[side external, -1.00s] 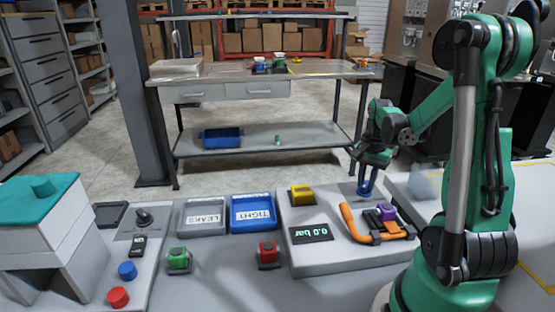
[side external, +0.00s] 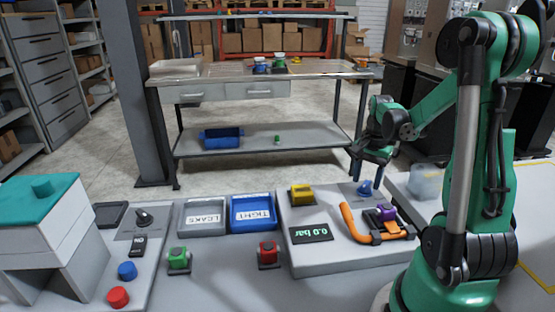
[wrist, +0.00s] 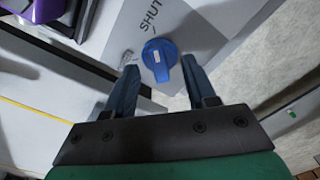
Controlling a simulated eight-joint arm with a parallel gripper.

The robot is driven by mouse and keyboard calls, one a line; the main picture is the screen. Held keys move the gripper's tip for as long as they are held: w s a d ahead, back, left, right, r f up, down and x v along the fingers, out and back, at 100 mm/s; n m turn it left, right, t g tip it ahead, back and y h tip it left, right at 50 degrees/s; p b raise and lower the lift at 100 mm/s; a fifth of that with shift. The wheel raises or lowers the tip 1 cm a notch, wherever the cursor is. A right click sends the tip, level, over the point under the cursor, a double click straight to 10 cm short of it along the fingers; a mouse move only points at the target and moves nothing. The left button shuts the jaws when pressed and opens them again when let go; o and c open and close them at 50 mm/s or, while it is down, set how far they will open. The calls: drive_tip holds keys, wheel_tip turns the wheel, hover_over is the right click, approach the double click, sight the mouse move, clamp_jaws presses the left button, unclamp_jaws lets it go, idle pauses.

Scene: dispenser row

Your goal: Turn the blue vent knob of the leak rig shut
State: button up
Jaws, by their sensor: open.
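The blue vent knob (side external: 366,188) sits at the back right of the grey leak rig (side external: 285,225). My gripper (side external: 371,177) is open and empty, just above the knob with its fingers pointing down. In the wrist view the knob (wrist: 160,52) shows between and slightly beyond the two fingertips (wrist: 158,70), apart from both. The word SHUT (wrist: 150,15) is printed on the plate beside the knob. The knob has a small pale mark on its face; which setting it points to I cannot tell for sure.
On the rig are an orange clamp handle (side external: 352,225), a purple part (side external: 386,213), a yellow block (side external: 301,194) and a display (side external: 311,232) reading 0.0 bar. Left are blue TIGHT (side external: 232,221) and grey LEAKS (side external: 183,225) trays. A translucent bin (side external: 427,182) stands right.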

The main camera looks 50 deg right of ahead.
sight(365, 184)
drive_tip(key=shift+r, duration=2.4)
drive_tip(key=w+a+r+n+t, duration=0.1)
drive_tip(key=w+a+n+t, duration=0.2)
drive_tip(key=a+n, duration=0.6)
drive_tip(key=w+a+r+n+t, duration=0.2)
drive_tip(key=w+a+n+t, duration=0.2)
drive_tip(key=a+n, duration=0.5)
drive_tip(key=a, duration=0.7)
drive_tip(key=shift+r, duration=0.1)
